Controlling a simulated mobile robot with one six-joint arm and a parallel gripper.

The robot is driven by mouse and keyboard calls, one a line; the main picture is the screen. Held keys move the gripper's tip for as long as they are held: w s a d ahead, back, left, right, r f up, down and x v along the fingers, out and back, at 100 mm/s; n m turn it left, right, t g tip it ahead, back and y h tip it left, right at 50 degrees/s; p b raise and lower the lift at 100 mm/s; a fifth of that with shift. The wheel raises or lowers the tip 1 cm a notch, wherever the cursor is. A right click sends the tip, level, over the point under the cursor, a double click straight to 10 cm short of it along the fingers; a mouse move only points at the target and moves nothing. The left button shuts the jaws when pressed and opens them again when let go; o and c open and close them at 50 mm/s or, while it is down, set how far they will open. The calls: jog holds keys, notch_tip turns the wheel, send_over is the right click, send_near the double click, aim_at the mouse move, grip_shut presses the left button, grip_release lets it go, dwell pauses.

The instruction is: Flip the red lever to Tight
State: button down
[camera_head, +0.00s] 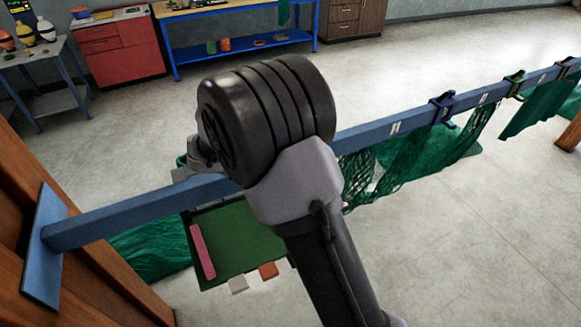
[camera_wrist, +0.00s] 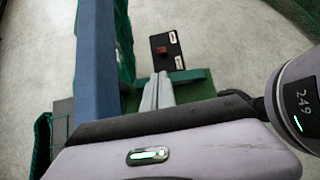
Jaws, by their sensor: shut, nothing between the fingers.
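The red lever (camera_wrist: 161,49) shows as a small red block on a black plate (camera_wrist: 156,62) in the wrist view. Two small white labels sit on the plate to the right of the lever, too small to read. My gripper (camera_wrist: 161,77) is shut and empty, its fingers pointing toward the plate and ending just short of it in the picture. I cannot tell whether the fingertips touch the plate. In the head view my arm hides the lever and the plate.
A blue beam (camera_head: 140,211) runs across the head view, beside my fingers in the wrist view (camera_wrist: 95,70). Green nets (camera_head: 415,155) hang from it by clamps (camera_head: 443,104). A green board (camera_head: 240,240) with a pink bar (camera_head: 202,252) lies below. A wooden post (camera_head: 60,240) stands left.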

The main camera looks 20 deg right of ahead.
jog(key=x, duration=0.3)
jog(key=b+x, duration=0.1)
jog(key=x, duration=0.2)
jog(key=b+x, duration=0.1)
jog(key=x, duration=0.3)
jog(key=shift+s+d, duration=0.1)
jog(key=shift+s, duration=0.2)
jog(key=shift+d+r+p, duration=0.1)
jog(key=shift+r+p, duration=0.2)
jog(key=shift+p, duration=0.45)
jog(key=shift+d+y, duration=0.1)
jog(key=shift+y, duration=0.3)
jog(key=shift+p, duration=0.6)
